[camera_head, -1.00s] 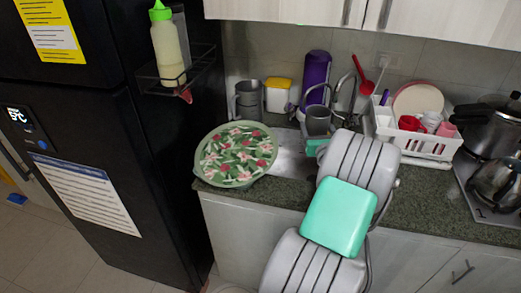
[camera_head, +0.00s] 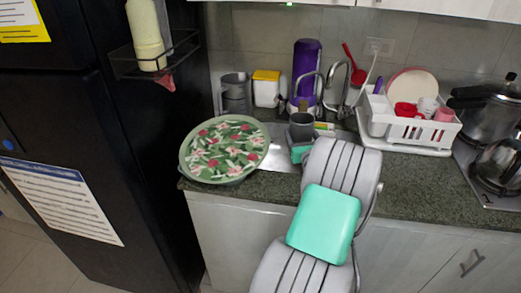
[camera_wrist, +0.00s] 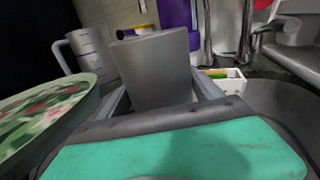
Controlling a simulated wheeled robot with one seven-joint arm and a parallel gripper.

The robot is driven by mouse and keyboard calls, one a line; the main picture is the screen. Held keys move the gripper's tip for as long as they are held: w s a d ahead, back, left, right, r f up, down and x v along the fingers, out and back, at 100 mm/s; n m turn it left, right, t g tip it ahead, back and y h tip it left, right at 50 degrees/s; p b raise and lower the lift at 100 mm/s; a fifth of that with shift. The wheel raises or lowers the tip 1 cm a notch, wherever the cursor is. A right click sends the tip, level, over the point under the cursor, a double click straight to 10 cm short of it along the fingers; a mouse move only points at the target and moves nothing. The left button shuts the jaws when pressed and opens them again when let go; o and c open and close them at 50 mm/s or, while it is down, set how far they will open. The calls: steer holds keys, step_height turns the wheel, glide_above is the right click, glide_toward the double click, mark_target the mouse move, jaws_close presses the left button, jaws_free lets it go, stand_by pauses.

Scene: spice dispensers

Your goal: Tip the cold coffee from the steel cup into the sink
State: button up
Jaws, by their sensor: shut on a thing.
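The grey steel cup (camera_head: 302,125) is held above the sink area, in front of the tap. It looks about upright in the head view, with its dark opening up. In the wrist view the cup (camera_wrist: 155,72) stands between the two fingers of my gripper (camera_wrist: 162,95), which is shut on it. I cannot see the coffee inside. The steel sink (camera_head: 284,160) shows as a strip between the floral lid and my arm; my arm hides much of it. The curved tap (camera_head: 340,88) rises behind the cup.
A floral round lid (camera_head: 224,149) covers the counter's left end. A white dish rack (camera_head: 412,130) and pots (camera_head: 487,120) are on the right. A black fridge (camera_head: 90,115) borders the left.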

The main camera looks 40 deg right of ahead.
mark_target(292, 132)
steer(key=shift+r, duration=0.1)
steer(key=shift+w+a+r+n+b, duration=0.1)
steer(key=shift+a+r+n+b, duration=0.15)
steer(key=shift+n, duration=0.25)
steer(key=shift+w+a+r+n+b, duration=0.1)
steer(key=shift+n+b, duration=0.2)
steer(key=shift+n, duration=0.2)
steer(key=shift+a+f+b, duration=0.1)
steer(key=shift+f+b, duration=0.15)
steer(key=shift+b, duration=0.15)
steer(key=shift+w+a+f+n+b, duration=0.15)
steer(key=shift+w+n+b, duration=0.05)
steer(key=shift+n+b, duration=0.3)
steer(key=shift+w+a+f+n+b, duration=0.15)
steer(key=shift+n+b, duration=0.25)
steer(key=shift+n, duration=0.2)
steer(key=shift+w+a+n+b, duration=0.15)
steer(key=shift+a+n+b, duration=0.1)
steer(key=shift+n+b, duration=0.25)
steer(key=shift+w, duration=0.1)
steer(key=shift+w+a+r+n+g, duration=0.3)
steer(key=shift+a+r+n, duration=0.2)
steer(key=shift+n, duration=0.4)
steer(key=shift+r+n, duration=0.6)
steer(key=shift+n, duration=0.3)
steer(key=shift+r, duration=0.1)
